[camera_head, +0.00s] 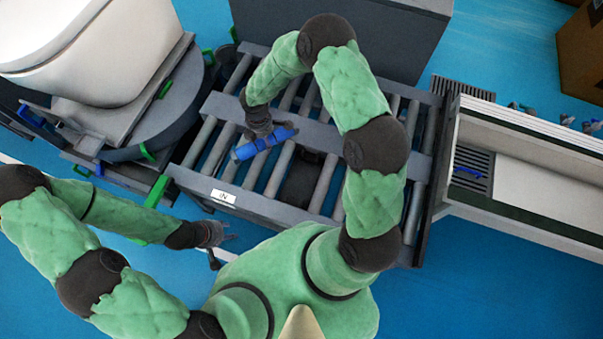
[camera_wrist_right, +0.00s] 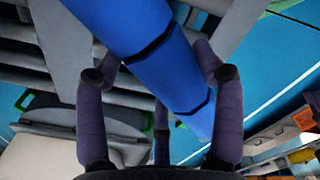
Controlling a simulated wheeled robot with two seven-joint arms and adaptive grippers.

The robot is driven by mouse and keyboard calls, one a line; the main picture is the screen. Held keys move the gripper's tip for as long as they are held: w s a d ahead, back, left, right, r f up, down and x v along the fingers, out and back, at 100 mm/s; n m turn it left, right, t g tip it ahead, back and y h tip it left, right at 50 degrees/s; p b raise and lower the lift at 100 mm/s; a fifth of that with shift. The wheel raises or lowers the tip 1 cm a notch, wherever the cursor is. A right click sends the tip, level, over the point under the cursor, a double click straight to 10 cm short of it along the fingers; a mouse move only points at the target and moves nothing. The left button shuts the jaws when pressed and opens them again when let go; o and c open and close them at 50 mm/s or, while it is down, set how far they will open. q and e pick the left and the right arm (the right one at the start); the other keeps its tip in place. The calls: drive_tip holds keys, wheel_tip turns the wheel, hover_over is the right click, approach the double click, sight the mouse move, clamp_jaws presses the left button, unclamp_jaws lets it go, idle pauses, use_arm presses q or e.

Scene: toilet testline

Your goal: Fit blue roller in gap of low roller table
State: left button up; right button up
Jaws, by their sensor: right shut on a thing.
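The blue roller (camera_head: 264,143) is a short blue cylinder above the left half of the low roller table (camera_head: 255,207), tilted across the grey rollers. My right gripper (camera_head: 260,129) is shut on it from above. In the right wrist view the roller (camera_wrist_right: 165,75) runs diagonally between the fingers of the right gripper (camera_wrist_right: 162,76). Blue floor shows between the table's rollers near it; the gripper and roller partly hide which space is the gap. I cannot tell the roller's height above the table. My left gripper (camera_head: 220,247) is empty with fingers apart, left of the table's front edge.
A white toilet (camera_head: 75,45) stands on a round dark turntable at the left. A grey box (camera_head: 345,35) stands behind the table. A long light conveyor (camera_head: 540,175) adjoins on the right. A white "IN" label (camera_head: 223,196) marks the front rail.

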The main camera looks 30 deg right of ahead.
wheel_tip(320, 180, down, 9)
drive_tip(key=s+a+n, duration=0.2)
drive_tip(key=a+n, duration=0.1)
drive_tip(key=n, duration=0.5)
drive_tip(key=s+d+f+b, duration=0.2)
drive_tip(key=d+f, duration=0.1)
drive_tip(key=s+d+f+b, duration=0.2)
drive_tip(key=s+d+f, duration=0.1)
drive_tip(key=d, duration=0.1)
drive_tip(key=s+d+f+b, duration=0.2)
drive_tip(key=d+f, duration=0.2)
drive_tip(key=shift+s+f+b, duration=0.1)
drive_tip(key=shift+s+b, duration=0.25)
drive_tip(key=shift+d+f+b, duration=0.2)
drive_tip(key=shift+f+b, duration=0.75)
drive_tip(key=shift+f, duration=0.7)
drive_tip(key=shift+s, duration=0.1)
drive_tip(key=shift+f, duration=0.15)
drive_tip(key=o, duration=1.4)
drive_tip(key=shift+o, duration=0.8)
